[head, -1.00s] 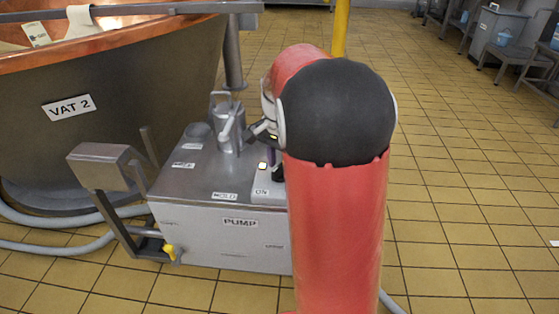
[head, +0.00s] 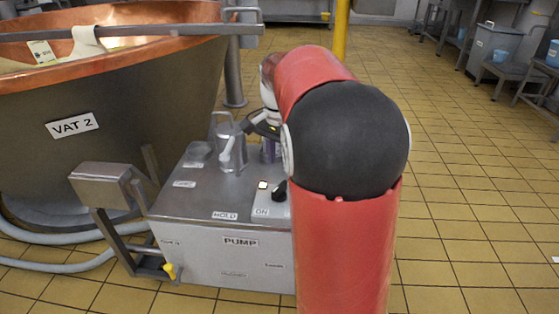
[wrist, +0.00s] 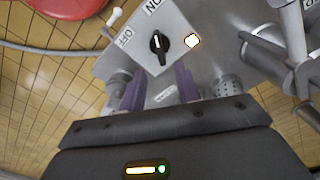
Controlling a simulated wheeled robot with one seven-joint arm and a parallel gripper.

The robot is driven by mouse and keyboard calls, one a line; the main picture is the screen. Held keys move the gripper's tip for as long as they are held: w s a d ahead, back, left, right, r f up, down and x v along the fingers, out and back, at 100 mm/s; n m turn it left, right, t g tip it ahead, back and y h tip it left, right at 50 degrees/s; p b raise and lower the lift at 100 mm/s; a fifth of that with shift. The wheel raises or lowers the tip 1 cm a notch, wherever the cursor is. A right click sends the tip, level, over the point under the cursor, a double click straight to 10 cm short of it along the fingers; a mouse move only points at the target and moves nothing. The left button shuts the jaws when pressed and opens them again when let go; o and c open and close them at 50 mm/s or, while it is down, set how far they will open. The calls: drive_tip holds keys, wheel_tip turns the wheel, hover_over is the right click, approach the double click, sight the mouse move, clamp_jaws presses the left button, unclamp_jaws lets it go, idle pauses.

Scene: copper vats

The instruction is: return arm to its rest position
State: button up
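My gripper (wrist: 160,90) shows in the wrist view with two purple fingers apart and nothing between them. It hangs above the pump (head: 225,243), over the side with the switch panel. A black rotary knob (wrist: 159,45) sits on that panel beyond the fingertips, apart from them; it also shows in the head view (head: 279,191). Labels ON and OFF stand beside it, and a lit lamp (wrist: 192,41) is next to it. In the head view my red arm is bent at its black joint, and most of my gripper is hidden behind it.
The copper-rimmed vat 2 (head: 110,105) stands at the left, close to the pump. A metal pipe fitting (head: 228,140) rises from the pump top. A yellow post (head: 341,28) stands behind my arm. Grey hoses (head: 60,262) lie on the floor. The tiled floor at right is clear.

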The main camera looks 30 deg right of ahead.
idle(0.3)
drive_tip(key=s+a+n+t, duration=0.2)
drive_tip(key=s+a+n, duration=0.4)
drive_tip(key=s, duration=0.4)
drive_tip(key=s+a+n+t, duration=0.3)
drive_tip(key=s+a+n, duration=0.4)
drive_tip(key=s, duration=0.3)
drive_tip(key=shift+a+t+p, duration=0.3)
drive_tip(key=shift+a, duration=0.05)
